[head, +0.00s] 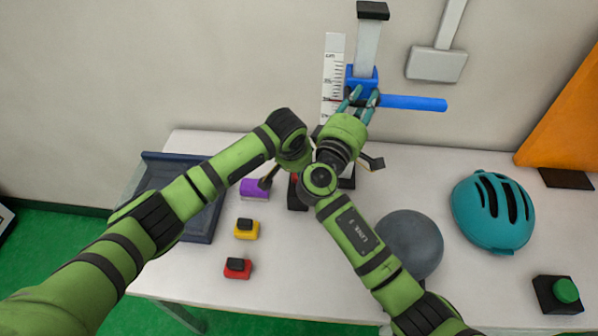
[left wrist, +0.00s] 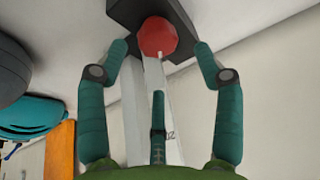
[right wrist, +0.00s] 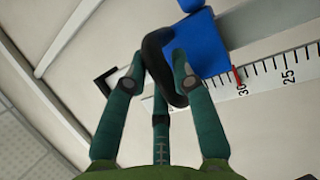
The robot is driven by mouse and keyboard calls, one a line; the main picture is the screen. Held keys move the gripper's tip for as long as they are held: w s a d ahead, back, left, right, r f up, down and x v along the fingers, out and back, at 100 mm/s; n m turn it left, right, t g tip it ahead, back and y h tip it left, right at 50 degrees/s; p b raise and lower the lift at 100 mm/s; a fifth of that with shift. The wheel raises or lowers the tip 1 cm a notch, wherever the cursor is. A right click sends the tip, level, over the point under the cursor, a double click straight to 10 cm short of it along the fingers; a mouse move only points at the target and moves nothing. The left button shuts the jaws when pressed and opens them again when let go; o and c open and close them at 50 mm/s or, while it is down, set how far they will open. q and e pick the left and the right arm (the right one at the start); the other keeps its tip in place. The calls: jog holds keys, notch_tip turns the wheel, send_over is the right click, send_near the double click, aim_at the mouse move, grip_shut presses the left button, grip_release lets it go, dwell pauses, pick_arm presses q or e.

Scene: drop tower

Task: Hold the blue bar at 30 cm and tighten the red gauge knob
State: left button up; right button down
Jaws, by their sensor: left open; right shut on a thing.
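The blue bar (head: 420,103) sticks out to the right from a blue block (head: 362,80) on the upright post. In the right wrist view the blue block (right wrist: 208,45) has a red pointer by the 30 mark of the ruler (right wrist: 280,75). My right gripper (head: 360,96) is shut on a dark curved handle (right wrist: 158,48) beside that block. In the left wrist view the red knob (left wrist: 158,38) sits against a black part, between the spread fingertips of my left gripper (left wrist: 160,48), which is open.
A purple weight (head: 254,190), a yellow weight (head: 246,229) and a red weight (head: 238,268) stand on the white table. A grey ball (head: 410,245), teal helmet (head: 492,213) and green button (head: 565,290) lie right. A dark tray (head: 205,225) lies left. My forearms cross close together.

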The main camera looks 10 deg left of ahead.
pick_arm(q)
jog(key=shift+x, duration=2.05)
jog(key=shift+s, duration=0.2)
